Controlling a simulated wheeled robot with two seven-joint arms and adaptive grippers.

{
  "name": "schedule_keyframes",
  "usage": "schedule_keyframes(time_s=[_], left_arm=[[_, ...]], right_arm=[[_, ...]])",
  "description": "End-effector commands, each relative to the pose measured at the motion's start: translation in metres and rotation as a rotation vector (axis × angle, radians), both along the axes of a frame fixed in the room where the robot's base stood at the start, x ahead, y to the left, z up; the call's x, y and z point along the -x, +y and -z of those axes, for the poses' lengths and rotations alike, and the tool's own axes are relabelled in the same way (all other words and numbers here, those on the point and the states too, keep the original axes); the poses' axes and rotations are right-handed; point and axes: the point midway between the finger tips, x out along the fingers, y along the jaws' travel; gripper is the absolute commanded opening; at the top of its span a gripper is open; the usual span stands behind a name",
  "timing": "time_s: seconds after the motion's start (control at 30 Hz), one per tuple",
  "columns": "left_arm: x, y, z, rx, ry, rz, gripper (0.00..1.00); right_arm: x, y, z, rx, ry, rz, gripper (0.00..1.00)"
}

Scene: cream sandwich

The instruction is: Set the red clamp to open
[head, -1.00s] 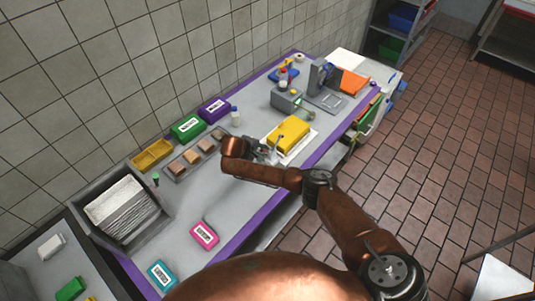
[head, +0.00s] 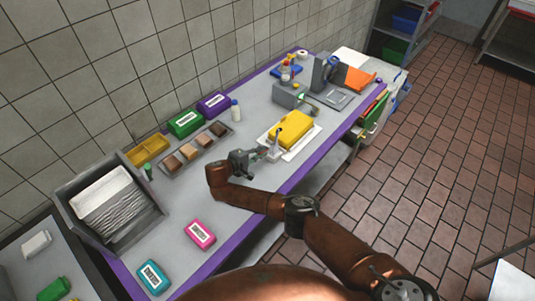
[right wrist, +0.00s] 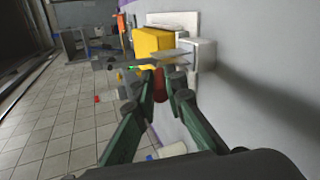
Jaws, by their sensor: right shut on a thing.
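The red clamp part (right wrist: 160,86) shows in the right wrist view as a short red piece between the fingertips. My right gripper (right wrist: 163,84) is shut on it. In the head view my right gripper (head: 259,156) is at the near left end of a white tray (head: 291,154) that bears a yellow block (head: 290,130). The yellow block also shows beyond the fingertips in the right wrist view (right wrist: 152,43). The clamp is too small in the head view to tell whether it is open or closed. My left gripper is out of view.
A grey tray with brown blocks (head: 194,152) lies left of my right gripper. Green (head: 186,123) and purple (head: 213,104) boxes stand near the wall. A pink box (head: 200,234) lies near the front edge. A grey device (head: 290,95) stands behind the yellow block.

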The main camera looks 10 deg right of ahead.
Motion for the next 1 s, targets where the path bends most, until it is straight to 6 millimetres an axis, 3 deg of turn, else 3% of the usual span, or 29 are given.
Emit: schedule_keyframes(time_s=[0.17, 0.47, 0.5, 0.7, 1.0], left_arm=[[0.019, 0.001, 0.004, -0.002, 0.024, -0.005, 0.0], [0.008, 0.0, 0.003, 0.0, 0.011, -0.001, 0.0], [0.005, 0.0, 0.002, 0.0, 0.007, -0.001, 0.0], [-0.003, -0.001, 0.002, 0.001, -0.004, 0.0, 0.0], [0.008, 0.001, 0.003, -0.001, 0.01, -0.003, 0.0]], right_arm=[[0.0, 0.003, 0.001, 0.005, -0.003, -0.004, 0.0], [-0.001, 0.002, 0.0, 0.006, -0.003, -0.004, 0.0], [-0.001, 0.002, 0.0, 0.006, -0.003, -0.004, 0.14], [-0.001, 0.002, 0.0, 0.006, -0.003, -0.004, 0.27], [0.0, 0.004, 0.0, 0.005, -0.003, -0.005, 0.29]])
